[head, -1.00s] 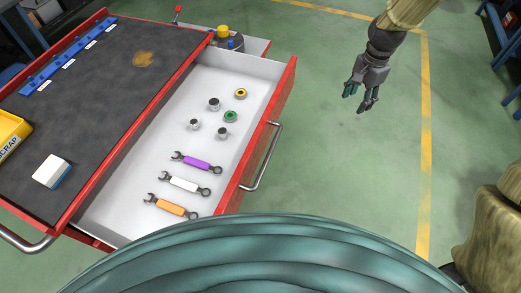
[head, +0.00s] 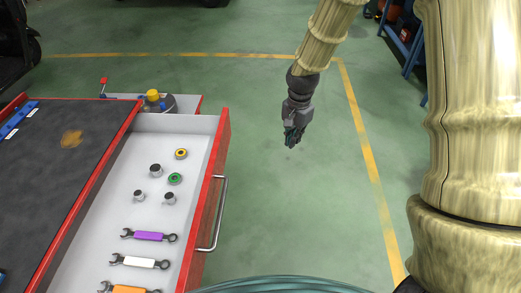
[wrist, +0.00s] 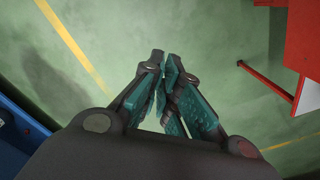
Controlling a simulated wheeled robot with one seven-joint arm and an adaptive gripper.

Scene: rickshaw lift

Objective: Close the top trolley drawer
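The top trolley drawer (head: 125,180) is pulled far out to the right of the red trolley (head: 92,177) in the head view. Its red front (head: 211,170) carries a metal bar handle (head: 221,215) facing right. My gripper (head: 290,143) hangs over the floor to the right of the drawer front, apart from it. In the wrist view my gripper's fingertips (wrist: 164,62) come together with nothing between them. There the red drawer front (wrist: 302,40) and the bar handle (wrist: 268,83) show at the right, clear of the fingers.
The drawer holds purple (head: 148,236), white (head: 139,261) and orange (head: 128,289) wrenches, several sockets and rings. A yellow-topped item (head: 153,97) stands behind the drawer. Blue shelving (head: 403,50) is at the upper right. The floor right of the drawer is clear.

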